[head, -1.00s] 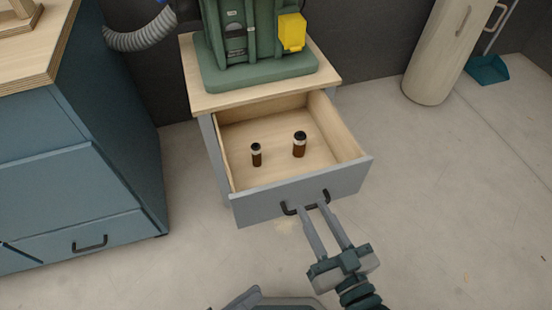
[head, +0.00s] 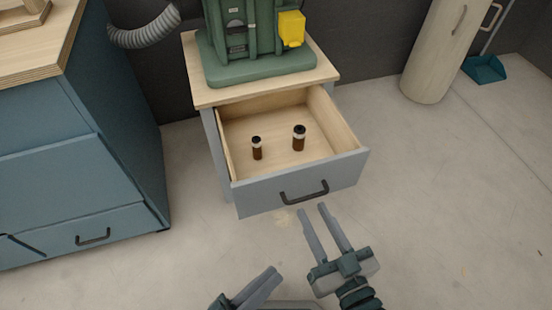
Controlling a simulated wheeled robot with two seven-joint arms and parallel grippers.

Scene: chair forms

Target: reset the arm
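My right gripper (head: 313,209) is in front of the grey drawer (head: 258,197), just below its black handle (head: 304,192). Its two long fingers are apart with nothing between them, and they are clear of the handle. My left gripper (head: 274,272) is low in the picture, its fingers pointing up and right. They lie close together in this view, and I cannot tell if they are open. It is over the floor, away from the drawer. The drawer stands pulled open, with two brown bottles with dark caps (head: 257,148) (head: 299,138) upright inside.
A green machine (head: 255,40) with a yellow box stands on the wooden top (head: 208,98) above the drawer. A blue cabinet (head: 75,170) is on the left. A pale cylinder (head: 437,55) and a teal dustpan (head: 485,69) are at the back right. The floor (head: 450,210) at right is clear.

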